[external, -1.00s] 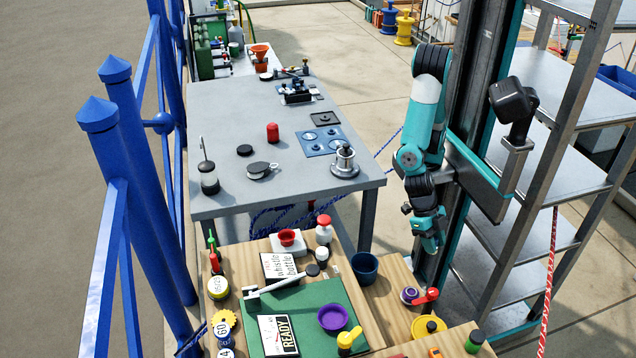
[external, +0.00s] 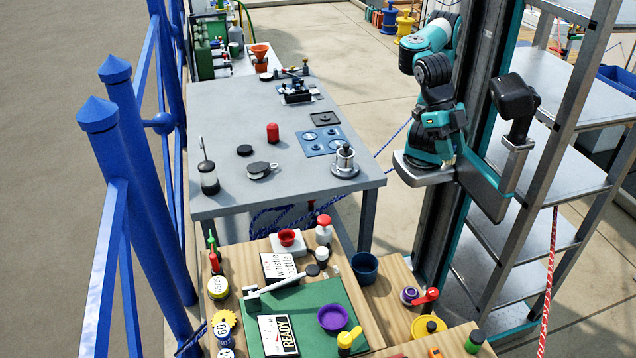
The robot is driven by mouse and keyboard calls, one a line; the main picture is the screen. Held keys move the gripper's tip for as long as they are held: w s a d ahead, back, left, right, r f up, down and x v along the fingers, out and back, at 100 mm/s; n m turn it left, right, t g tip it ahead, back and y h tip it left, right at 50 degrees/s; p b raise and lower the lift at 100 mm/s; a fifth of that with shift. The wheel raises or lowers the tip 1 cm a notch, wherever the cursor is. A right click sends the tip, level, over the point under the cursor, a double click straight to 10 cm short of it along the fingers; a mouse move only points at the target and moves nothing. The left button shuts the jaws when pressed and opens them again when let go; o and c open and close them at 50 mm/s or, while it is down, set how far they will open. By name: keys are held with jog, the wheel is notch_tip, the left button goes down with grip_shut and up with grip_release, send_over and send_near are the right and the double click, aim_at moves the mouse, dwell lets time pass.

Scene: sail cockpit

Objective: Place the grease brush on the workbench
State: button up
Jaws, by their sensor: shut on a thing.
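My gripper (external: 440,121) is in the external view at the right, folded in close to my column and apart from the tables. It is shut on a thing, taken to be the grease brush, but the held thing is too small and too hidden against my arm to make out. The grey-topped table, apparently the workbench (external: 225,108), stands left of my gripper. A jar with a thin upright stick (external: 208,178) stands at its near left corner.
A crowded wooden table with a green mat (external: 259,308) is nearer. Metal shelves (external: 520,235) stand at right.

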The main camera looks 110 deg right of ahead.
jog(key=w+d+r+m+t+p, duration=0.15)
jog(key=w+d+m, duration=0.25)
jog(key=w, duration=0.7)
jog(key=w+d+m+t+p, duration=0.2)
jog(key=w+d+m, duration=0.2)
jog(key=w, duration=0.8)
jog(key=w+d+m+t+h+p, duration=0.15)
jog(key=w+d+m, duration=0.25)
jog(key=w+d, duration=0.6)
jog(key=w+d+m+t+h+p, duration=0.15)
jog(key=w+d+m, duration=0.35)
jog(key=d, duration=0.9)
jog(key=s+d+f+m+h+p, duration=0.1)
jog(key=d+m+h, duration=0.15)
jog(key=d, duration=1.05)
jog(key=s+d+m+t+h+p, duration=0.1)
jog(key=d+m+p, duration=0.15)
jog(key=d, duration=1.05)
jog(key=s+d+f+m+h+p, duration=0.1)
jog(key=d+m, duration=0.3)
jog(key=d, duration=1)
jog(key=f, duration=1.3)
jog(key=f+p, duration=0.1)
jog(key=f, duration=0.5)
jog(key=shift+a+f, duration=0.35)
jog(key=shift+a, duration=0.05)
jog(key=shift+f+p, duration=0.3)
jog(key=shift+f, duration=2.25)
jog(key=shift+f, duration=0.1)
